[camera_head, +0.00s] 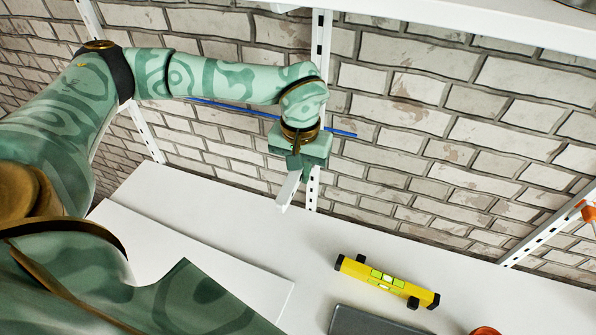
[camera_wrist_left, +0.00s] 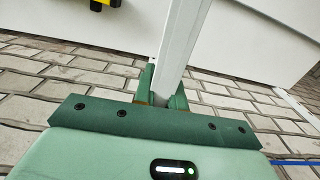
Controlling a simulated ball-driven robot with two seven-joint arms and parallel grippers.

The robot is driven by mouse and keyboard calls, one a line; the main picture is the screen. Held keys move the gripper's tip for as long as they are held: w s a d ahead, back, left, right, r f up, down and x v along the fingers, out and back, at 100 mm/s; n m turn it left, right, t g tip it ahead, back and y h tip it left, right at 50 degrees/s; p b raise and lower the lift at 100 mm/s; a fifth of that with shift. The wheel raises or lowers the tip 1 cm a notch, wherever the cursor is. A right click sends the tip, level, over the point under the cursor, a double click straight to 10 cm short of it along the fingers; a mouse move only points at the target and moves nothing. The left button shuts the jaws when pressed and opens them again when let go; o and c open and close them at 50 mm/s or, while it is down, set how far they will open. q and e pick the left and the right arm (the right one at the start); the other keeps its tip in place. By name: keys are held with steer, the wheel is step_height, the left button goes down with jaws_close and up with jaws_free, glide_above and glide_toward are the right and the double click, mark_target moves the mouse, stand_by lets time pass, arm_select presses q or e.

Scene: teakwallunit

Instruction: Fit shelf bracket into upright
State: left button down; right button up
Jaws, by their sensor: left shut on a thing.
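My left gripper (camera_head: 299,168) is shut on the white shelf bracket (camera_head: 287,192), which slants down and toward the camera in the head view. In the left wrist view the bracket (camera_wrist_left: 184,38) stands out between the two green fingers (camera_wrist_left: 163,92). The middle slotted white upright (camera_head: 320,50) runs down the brick wall behind the gripper. The gripper hides part of it, and its lower end (camera_head: 313,190) shows just right of the bracket. I cannot tell whether the bracket touches the upright. My right gripper is not in view.
A white shelf (camera_head: 460,18) spans the top right. Other uprights stand at left (camera_head: 147,130) and right (camera_head: 540,238). On the white worktop (camera_head: 240,219) lie a yellow level (camera_head: 360,271) and a dark grey object (camera_head: 368,323). A blue rod (camera_head: 342,133) runs behind my gripper.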

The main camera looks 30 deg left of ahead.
arm_select(q)
steer(key=shift+w, duration=0.3)
stand_by(0.6)
steer(key=shift+p, duration=0.55)
steer(key=shift+w+a+p, duration=0.2)
steer(key=shift+w+p, duration=0.2)
steer(key=shift+w, duration=0.15)
stand_by(1.3)
steer(key=shift+w+r, duration=0.1)
steer(key=shift+r, duration=0.05)
steer(key=c, duration=1.5)
jaws_free()
steer(key=shift+o, duration=0.7)
steer(key=shift+w, duration=0.1)
steer(key=shift+r+p, duration=0.4)
steer(key=shift+r, duration=3.2)
steer(key=shift+f, duration=0.1)
